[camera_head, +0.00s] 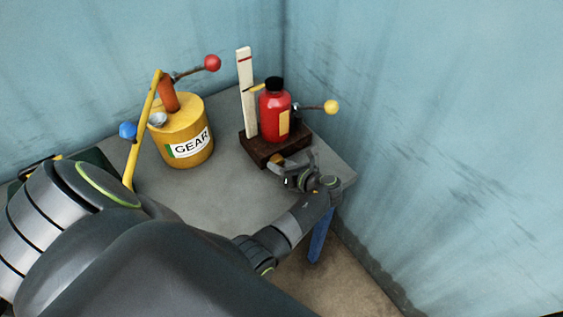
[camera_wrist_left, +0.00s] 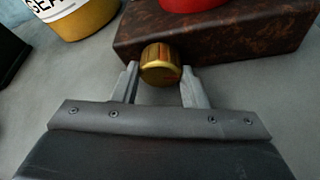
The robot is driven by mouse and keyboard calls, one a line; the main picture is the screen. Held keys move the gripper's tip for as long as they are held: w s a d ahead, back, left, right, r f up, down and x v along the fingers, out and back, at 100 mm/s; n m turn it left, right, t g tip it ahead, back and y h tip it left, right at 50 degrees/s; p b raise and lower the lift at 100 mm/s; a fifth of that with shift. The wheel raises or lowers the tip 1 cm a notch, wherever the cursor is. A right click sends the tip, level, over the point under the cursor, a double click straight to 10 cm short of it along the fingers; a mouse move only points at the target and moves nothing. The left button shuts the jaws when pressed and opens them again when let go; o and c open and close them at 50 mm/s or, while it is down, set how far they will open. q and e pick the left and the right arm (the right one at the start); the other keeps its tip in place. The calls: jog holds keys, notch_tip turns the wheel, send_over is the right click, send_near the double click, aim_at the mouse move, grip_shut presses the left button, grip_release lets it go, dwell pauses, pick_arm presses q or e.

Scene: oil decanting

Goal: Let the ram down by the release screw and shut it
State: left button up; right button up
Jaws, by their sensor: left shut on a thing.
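A red bottle-shaped body (camera_head: 275,115) with a black cap stands upright on a dark brown base block (camera_head: 260,147); this looks like the jack. A brass release screw (camera_wrist_left: 160,62) sticks out of the base's near face in the left wrist view. My left gripper (camera_head: 287,167) is at the near side of the base, shut on the brass screw, with one finger on each side of it. A white upright post (camera_head: 245,95) with a red mark stands left of the red body. I cannot tell the ram's height. My right gripper is not in view.
A yellow can (camera_head: 187,135) labelled GEAR stands at the left, with a red-knobbed handle (camera_head: 212,63) and a blue knob (camera_head: 128,130). A yellow-ball lever (camera_head: 330,107) reaches right from the base. The grey tabletop (camera_head: 225,185) is clear in front. Blue walls close the corner.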

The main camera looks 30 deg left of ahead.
pick_arm(q)
jog(key=o, duration=1)
jog(key=shift+f, duration=0.1)
